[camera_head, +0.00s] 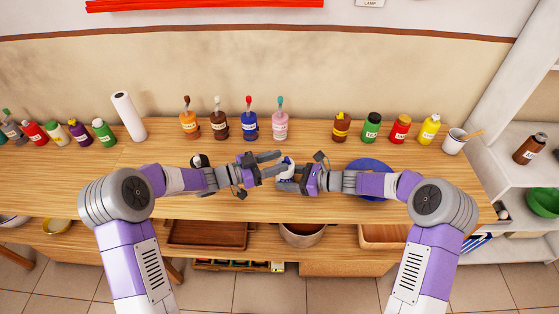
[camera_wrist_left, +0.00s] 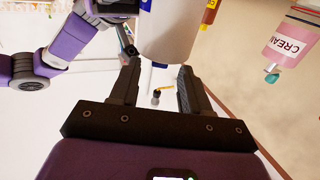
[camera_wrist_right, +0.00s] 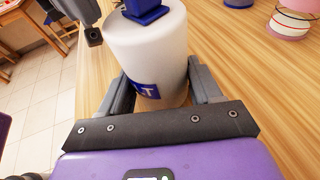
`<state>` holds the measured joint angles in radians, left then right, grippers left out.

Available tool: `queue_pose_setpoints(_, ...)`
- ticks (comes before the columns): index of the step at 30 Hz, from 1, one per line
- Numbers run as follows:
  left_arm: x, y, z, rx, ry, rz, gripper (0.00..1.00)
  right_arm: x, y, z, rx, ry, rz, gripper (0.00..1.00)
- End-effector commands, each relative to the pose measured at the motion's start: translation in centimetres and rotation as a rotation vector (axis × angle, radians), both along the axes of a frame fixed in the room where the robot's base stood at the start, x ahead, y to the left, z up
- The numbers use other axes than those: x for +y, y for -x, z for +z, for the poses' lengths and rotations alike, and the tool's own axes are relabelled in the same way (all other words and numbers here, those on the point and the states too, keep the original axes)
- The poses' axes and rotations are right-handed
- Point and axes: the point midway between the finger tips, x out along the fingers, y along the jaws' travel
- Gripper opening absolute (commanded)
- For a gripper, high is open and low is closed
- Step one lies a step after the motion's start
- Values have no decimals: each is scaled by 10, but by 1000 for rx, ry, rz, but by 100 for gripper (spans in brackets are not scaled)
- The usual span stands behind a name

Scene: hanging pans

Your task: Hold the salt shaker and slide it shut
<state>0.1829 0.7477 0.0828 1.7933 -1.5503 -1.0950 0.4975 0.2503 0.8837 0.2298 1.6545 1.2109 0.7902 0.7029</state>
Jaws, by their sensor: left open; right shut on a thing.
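The salt shaker is a white cylinder with a blue label and a blue top; in the right wrist view the salt shaker (camera_wrist_right: 150,50) stands between the fingers. My right gripper (camera_wrist_right: 150,88) is shut on its body, and in the head view the salt shaker (camera_head: 286,170) is held above the table's front part. My left gripper (camera_head: 277,163) is open, its fingers reaching toward the shaker from the left. In the left wrist view the shaker (camera_wrist_left: 166,30) is just beyond and between the open fingertips of that gripper (camera_wrist_left: 155,75). Whether those fingers touch it cannot be told.
A wooden table (camera_head: 300,210) spans the view. Pump bottles (camera_head: 250,125) and several sauce bottles (camera_head: 400,128) line its back. A blue plate (camera_head: 370,166) lies behind my right forearm. A dark-and-white round object (camera_head: 199,160) is behind my left forearm. A paper roll (camera_head: 128,115) stands at back left.

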Motion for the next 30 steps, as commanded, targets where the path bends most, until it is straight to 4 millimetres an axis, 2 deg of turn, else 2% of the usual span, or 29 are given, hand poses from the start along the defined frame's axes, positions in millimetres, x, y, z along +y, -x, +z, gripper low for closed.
queue_pose_setpoints(4, -11, -4, 0, 0, 0, -2, 47, 0, 0, 0, 0, 0, 0, 47)
queue_pose_setpoints(14, -14, -5, 0, 0, 0, 0, 45, 0, 0, 0, 0, 0, -1, 47)
queue_pose_setpoints(23, -13, -5, 0, 1, 0, 0, 0, 0, 0, 0, 0, 0, -1, 47)
queue_pose_setpoints(30, -13, -5, 0, 1, 0, 0, 0, 0, 0, 0, 0, 0, -1, 47)
